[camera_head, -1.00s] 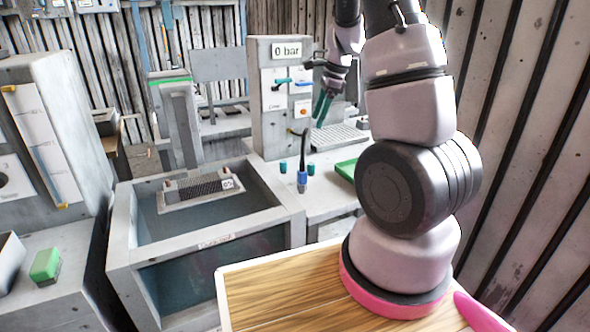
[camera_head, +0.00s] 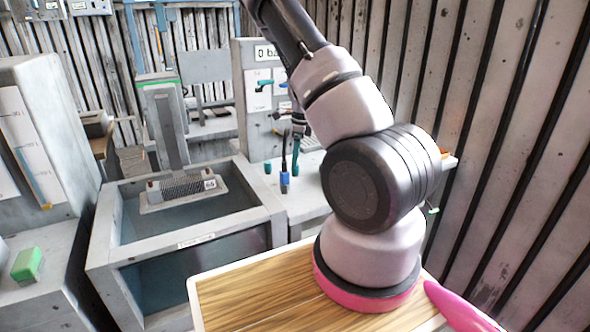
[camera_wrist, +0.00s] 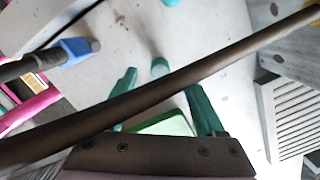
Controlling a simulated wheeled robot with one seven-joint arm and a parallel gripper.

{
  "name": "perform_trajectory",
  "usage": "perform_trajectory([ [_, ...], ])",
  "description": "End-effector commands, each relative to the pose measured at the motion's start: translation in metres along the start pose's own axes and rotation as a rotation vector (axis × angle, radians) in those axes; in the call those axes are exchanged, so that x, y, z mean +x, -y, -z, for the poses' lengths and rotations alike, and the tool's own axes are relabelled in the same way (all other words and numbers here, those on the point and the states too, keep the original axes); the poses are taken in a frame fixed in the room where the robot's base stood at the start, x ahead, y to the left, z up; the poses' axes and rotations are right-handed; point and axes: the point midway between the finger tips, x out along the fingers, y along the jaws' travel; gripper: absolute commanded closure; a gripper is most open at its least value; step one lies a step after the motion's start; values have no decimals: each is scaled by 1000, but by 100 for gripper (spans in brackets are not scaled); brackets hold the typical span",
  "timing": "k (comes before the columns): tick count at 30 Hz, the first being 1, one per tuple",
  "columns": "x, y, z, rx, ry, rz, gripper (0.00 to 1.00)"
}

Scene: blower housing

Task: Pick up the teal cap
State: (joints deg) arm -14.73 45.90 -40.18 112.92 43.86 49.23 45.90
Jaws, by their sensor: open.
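A small teal cap (camera_wrist: 160,67) stands on the pale bench top in the wrist view, just beyond the gap between my fingertips. Another teal piece (camera_wrist: 172,2) is cut off by the top edge. My gripper (camera_wrist: 161,84) is open, with one green finger on each side and nothing held. A dark bar crosses the wrist view diagonally in front of part of the fingers. In the head view, my gripper (camera_head: 296,166) points down at the bench, close to the blue-collared nozzle. One teal cap (camera_head: 268,168) shows left of that nozzle; a cap behind my fingers cannot be made out.
The blue-collared nozzle (camera_head: 285,182) stands upright; its blue part (camera_wrist: 75,48) lies left in the wrist view. A green tray (camera_wrist: 165,125) shows between my fingers. A slatted grey panel (camera_wrist: 297,125) is at right. An open tank (camera_head: 190,243) stands left of the bench.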

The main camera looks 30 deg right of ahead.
Motion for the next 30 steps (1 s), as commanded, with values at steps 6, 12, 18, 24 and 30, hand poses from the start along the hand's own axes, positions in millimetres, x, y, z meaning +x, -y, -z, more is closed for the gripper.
perform_trajectory([
  [6, 33, 0, 3, 1, -2, -2, 28],
  [12, 40, 1, 2, -1, -1, 0, 28],
  [18, 40, 1, 2, 0, 0, 0, 55],
  [24, 39, 1, 2, 0, 0, 0, 100],
  [30, 38, 1, 2, 0, 0, 0, 100],
])
